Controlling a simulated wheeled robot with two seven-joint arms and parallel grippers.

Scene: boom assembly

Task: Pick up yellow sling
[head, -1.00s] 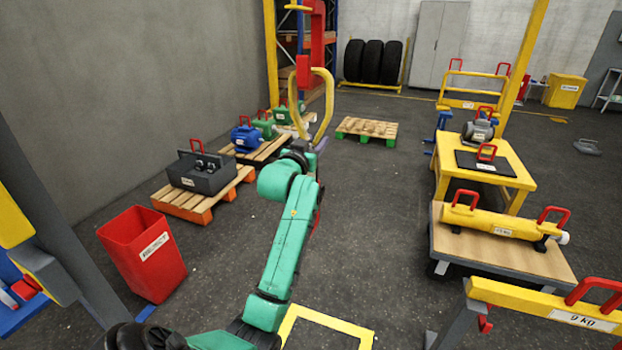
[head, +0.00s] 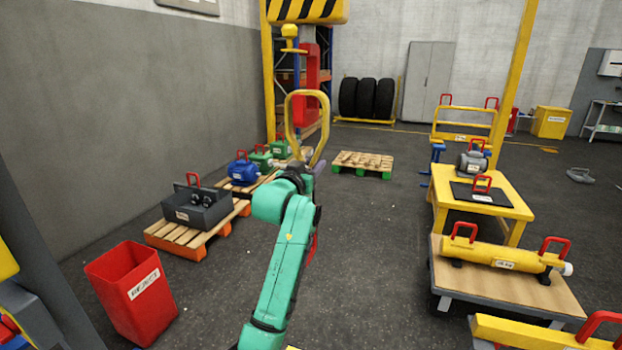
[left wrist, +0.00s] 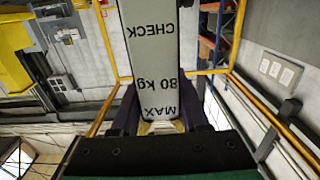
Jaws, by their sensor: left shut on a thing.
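The yellow sling (head: 307,93) is an upright, narrow loop in the head view. My left gripper (head: 305,168) is at its lower end, shut on it. I cannot tell what this panel belongs to. The grip point is partly hidden by my wrist in the head view. My right gripper is in neither view.
A black-and-yellow striped block (head: 306,10) hangs above the sling, with a yellow knob (head: 290,32) below it. A red column-like part (head: 312,70) stands behind. Loaded pallets (head: 190,237) and a red bin (head: 132,292) are left; a yellow table (head: 515,207) is right.

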